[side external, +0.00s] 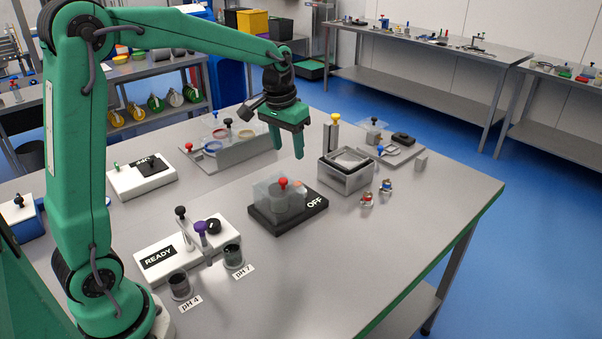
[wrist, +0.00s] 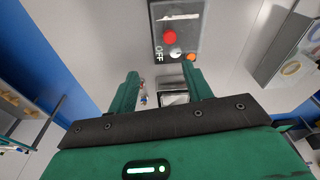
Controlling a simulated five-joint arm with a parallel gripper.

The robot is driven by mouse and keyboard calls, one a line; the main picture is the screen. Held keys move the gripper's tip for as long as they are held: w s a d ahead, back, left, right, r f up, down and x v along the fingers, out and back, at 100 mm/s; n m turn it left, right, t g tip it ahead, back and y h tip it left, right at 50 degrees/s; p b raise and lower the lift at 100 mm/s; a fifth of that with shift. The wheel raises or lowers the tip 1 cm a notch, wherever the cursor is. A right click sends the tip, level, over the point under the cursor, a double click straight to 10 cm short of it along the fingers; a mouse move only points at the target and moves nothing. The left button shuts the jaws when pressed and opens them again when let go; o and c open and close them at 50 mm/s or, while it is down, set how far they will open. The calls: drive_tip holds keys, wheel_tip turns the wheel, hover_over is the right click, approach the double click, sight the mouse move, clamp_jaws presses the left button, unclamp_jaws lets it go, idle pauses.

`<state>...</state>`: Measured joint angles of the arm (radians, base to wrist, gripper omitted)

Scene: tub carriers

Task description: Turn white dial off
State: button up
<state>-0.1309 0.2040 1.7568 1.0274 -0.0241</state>
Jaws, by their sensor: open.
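A black base unit (side external: 262,223) marked OFF sits near the middle of the bench, with a clear cover and a red knob (side external: 282,183) on it. In the wrist view the unit (wrist: 160,28) shows a red knob (wrist: 170,37), a small white dial (wrist: 175,53) beside it and an orange part (wrist: 191,57). The dial's pointer direction is too small to tell. My gripper (side external: 287,147) hangs above the bench behind the unit, open and empty. In the wrist view its fingers (wrist: 160,75) point toward the unit, apart from it.
A grey open box (side external: 346,178) stands right of the unit, with two small fittings (side external: 376,193) in front of it. A white READY unit (side external: 160,257) and two dark cups (side external: 180,286) stand front left. A tray with rings (side external: 225,150) lies behind. The front right bench is clear.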

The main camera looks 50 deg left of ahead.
drive_tip(key=s+d+r+m+t, duration=0.1)
drive_tip(key=s+r, duration=0.4)
drive_tip(key=s, duration=0.5)
drive_tip(key=shift+d+m+t, duration=0.3)
drive_tip(key=shift+d+m, duration=0.5)
drive_tip(key=shift+d, duration=0.4)
drive_tip(key=shift+s+f, duration=0.1)
drive_tip(key=w+a+f+n+g, duration=0.1)
drive_tip(key=w+a+f, duration=0.1)
drive_tip(key=w+f, duration=0.3)
drive_tip(key=w+a+f+n+g, duration=0.1)
drive_tip(key=w+a+f+n, duration=0.1)
drive_tip(key=w+f, duration=0.3)
drive_tip(key=w+a+f+n+g, duration=0.1)
drive_tip(key=w+a+f+n, duration=0.1)
drive_tip(key=w+f, duration=0.3)
drive_tip(key=shift+w+a+f, duration=0.1)
drive_tip(key=shift+w+a, duration=0.35)
drive_tip(key=shift+w, duration=0.4)
drive_tip(key=shift+w+a+f, duration=0.1)
drive_tip(key=shift+w+a, duration=0.3)
drive_tip(key=shift+w, duration=0.4)
